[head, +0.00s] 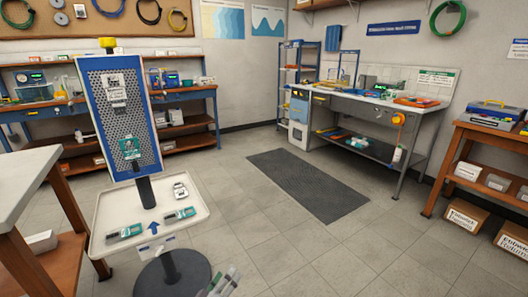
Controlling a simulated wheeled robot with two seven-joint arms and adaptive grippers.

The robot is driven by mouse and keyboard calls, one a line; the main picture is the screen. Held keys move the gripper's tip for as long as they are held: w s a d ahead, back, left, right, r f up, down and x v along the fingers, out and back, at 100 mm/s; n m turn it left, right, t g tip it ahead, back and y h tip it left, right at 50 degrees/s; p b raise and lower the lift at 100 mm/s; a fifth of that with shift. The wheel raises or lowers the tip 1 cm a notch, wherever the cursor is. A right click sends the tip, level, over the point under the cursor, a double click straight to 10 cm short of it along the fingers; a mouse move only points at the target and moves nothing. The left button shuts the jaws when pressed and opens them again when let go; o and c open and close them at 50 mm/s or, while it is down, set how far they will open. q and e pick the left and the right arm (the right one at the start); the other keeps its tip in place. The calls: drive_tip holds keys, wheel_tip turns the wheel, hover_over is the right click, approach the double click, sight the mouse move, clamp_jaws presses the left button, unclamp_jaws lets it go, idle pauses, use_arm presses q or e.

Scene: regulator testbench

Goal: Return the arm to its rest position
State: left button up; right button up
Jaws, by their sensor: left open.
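My left gripper (226,280) shows only in part at the bottom edge of the head view. Its fingers are apart and nothing shows between them; the rest of it is cut off by the frame. It is just right of the round dark base (174,276) of the test stand. The stand has a blue-framed perforated panel (105,84) with a white device (116,88) and a green module (131,146) on it. Below is a white tray (101,219) with two green-and-grey modules (124,232) (180,214) and a white part (180,190). My right gripper is out of view.
A light-topped table (30,170) stands close on the left. A workbench (375,98) stands at the back right, and a wooden shelf unit (492,139) at the far right. A dark mat (306,184) lies on the open tiled floor between them.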

use_arm(q)
drive_tip(key=s+d+m+g+h, duration=0.3)
drive_tip(key=s+d+m+g, duration=0.4)
drive_tip(key=d+m+g, duration=0.15)
drive_tip(key=s+a+y, duration=0.6)
drive_tip(key=s+a, duration=0.1)
drive_tip(key=a, duration=0.3)
drive_tip(key=s+f+n+g+p, duration=0.1)
drive_tip(key=s+f+g, duration=0.1)
drive_tip(key=s+f, duration=0.4)
drive_tip(key=s, duration=0.3)
drive_tip(key=shift+s+f, duration=0.3)
drive_tip(key=shift+s, duration=0.05)
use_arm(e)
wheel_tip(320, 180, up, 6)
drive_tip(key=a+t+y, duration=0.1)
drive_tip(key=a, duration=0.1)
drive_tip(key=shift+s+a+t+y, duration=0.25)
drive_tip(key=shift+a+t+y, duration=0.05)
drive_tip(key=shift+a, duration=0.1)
use_arm(q)
drive_tip(key=shift+f+g+p, duration=0.2)
drive_tip(key=shift+g+p, duration=0.05)
drive_tip(key=shift+p, duration=0.55)
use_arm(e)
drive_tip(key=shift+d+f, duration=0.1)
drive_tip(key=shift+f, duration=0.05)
